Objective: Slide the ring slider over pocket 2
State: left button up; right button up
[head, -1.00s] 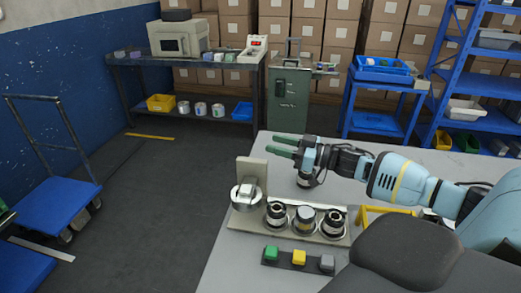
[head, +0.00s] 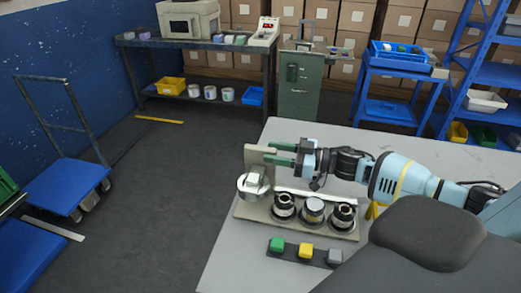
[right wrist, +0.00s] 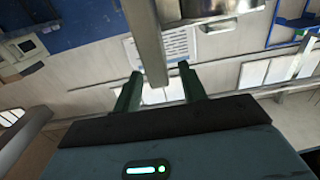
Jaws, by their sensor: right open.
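The silver ring slider (head: 252,187) is at the left end of a beige fixture plate (head: 297,226), in front of an upright beige plate (head: 257,158). Several dark-rimmed round pockets stand in a row to its right; the middle one (head: 313,212), likely pocket 2, has a light centre. My right gripper (head: 268,151) is open, its green fingers pointing left at the upright plate's top. In the right wrist view, a grey bar (right wrist: 146,42) comes down between the open fingers (right wrist: 160,74), and a shiny round metal part (right wrist: 208,8) is above. Contact is unclear. My left gripper is out of view.
The grey table (head: 235,262) is clear at front left and behind my right arm. A blue trolley (head: 66,187) stands on the floor at left.

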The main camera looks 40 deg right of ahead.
aim_at(245, 148)
jog(key=shift+x, duration=2.25)
grip_shut()
